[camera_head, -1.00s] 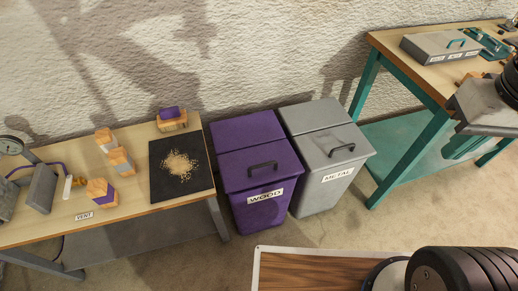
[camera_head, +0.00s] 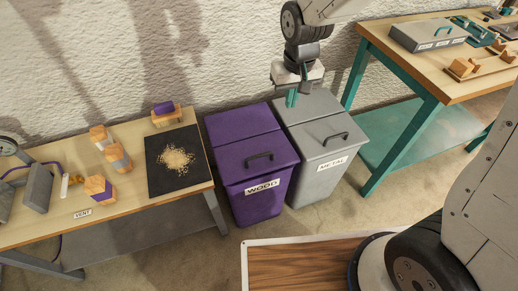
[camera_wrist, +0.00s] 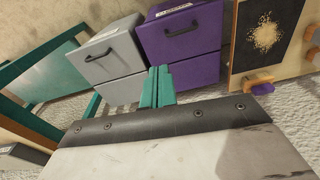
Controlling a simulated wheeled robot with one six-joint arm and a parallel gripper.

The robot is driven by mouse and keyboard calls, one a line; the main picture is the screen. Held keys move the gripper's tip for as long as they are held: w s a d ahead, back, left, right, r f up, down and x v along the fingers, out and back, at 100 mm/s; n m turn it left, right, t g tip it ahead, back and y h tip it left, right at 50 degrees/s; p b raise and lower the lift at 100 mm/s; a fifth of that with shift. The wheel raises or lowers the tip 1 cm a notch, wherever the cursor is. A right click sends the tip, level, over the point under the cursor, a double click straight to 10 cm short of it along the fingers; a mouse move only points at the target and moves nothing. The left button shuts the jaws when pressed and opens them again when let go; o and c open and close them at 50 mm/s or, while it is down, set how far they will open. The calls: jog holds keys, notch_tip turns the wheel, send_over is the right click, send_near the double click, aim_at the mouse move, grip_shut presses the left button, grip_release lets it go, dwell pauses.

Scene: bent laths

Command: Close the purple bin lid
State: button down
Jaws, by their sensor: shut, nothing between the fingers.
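The purple bin (camera_head: 257,204) stands on the floor, with a WOOD label on its front. Its purple lid (camera_head: 240,161) has a dark handle on the front panel and lies flat, level with the rear panel; no gap shows. My gripper (camera_head: 291,98), with teal fingers, is shut and empty. In the head view it hangs over the back of the grey bin, close to the purple bin's rear right corner, apparently touching neither. In the wrist view the teal fingertips (camera_wrist: 157,70) appear in front of the rear edges of the two bins, and the purple lid (camera_wrist: 179,37) shows its handle.
The grey METAL bin (camera_head: 318,170), its lid also flat, stands right beside the purple one. A wooden bench (camera_head: 130,192) with blocks and a black mat is on the left. A teal-legged table (camera_head: 410,70) is on the right. A wood-topped board (camera_head: 300,268) lies in front.

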send_over(261, 165)
notch_tip(261, 165, down, 12)
jog(key=shift+n, duration=0.4)
jog(key=f, duration=0.9)
jog(key=w+f, duration=0.1)
jog(key=f, duration=0.3)
jog(key=shift+a+f, duration=0.2)
jog(key=shift+a, duration=0.05)
jog(key=shift+w+f, duration=0.1)
jog(key=shift+f, duration=0.25)
jog(key=shift+s+d+f, duration=0.1)
jog(key=shift+s+f, duration=0.3)
jog(key=shift+f, duration=0.2)
jog(key=shift+s+d+f, duration=0.1)
jog(key=shift+s+f, duration=0.25)
jog(key=shift+f, duration=0.25)
notch_tip(261, 165, up, 14)
jog(key=s, duration=0.2)
jog(key=shift+s+d, duration=0.2)
jog(key=shift+d, duration=0.25)
